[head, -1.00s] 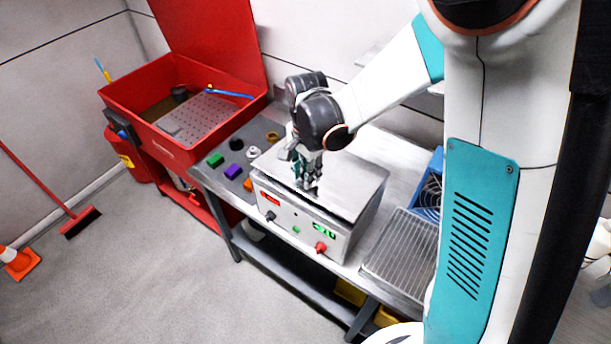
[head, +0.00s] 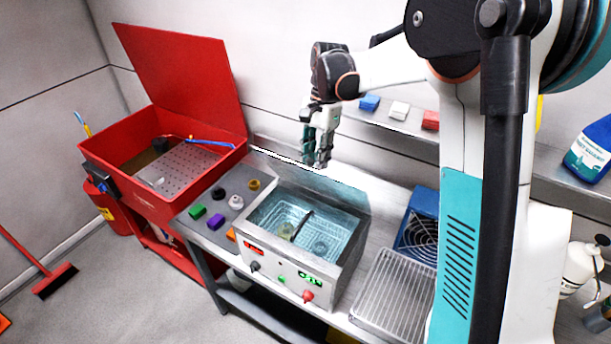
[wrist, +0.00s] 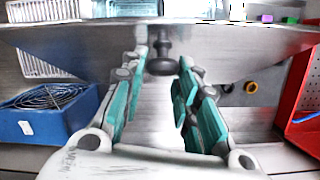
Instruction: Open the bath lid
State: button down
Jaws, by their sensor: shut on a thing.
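The bath (head: 345,272) is a metal box with red and green displays and knobs on its front. Its lid (head: 335,190) is raised and stands tilted up along the back edge, baring clear blue liquid and a wire basket with a dark divider. My gripper (head: 318,158) is at the raised lid's upper edge, behind the bath. In the wrist view, my gripper (wrist: 163,62) has its teal fingers on both sides of the lid's dark knob (wrist: 160,64), shut on it. The lid plate (wrist: 235,40) spans that view; the exact finger contact is hard to see.
A red parts washer (head: 150,182) with its cover up stands left. Small coloured caps (head: 216,222) lie between it and the bath. A wire rack (head: 392,290) and a blue fan box (head: 415,238) are right. A wall shelf (head: 385,122) is behind.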

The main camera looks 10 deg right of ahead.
jog(key=w+d+g+y+b, duration=0.1)
jog(key=w+d+g+y, duration=0.1)
jog(key=w+d, duration=0.2)
jog(key=shift+w+r+g+y, duration=0.15)
jog(key=shift+w+g+y, duration=0.05)
jog(key=shift+g+y, duration=0.1)
jog(key=shift+d, duration=0.15)
jog(key=c, duration=1.7)
grip_release()
jog(key=o, duration=0.5)
jog(key=shift+w, duration=0.1)
jog(key=shift+c, duration=0.2)
jog(key=v, duration=1.2)
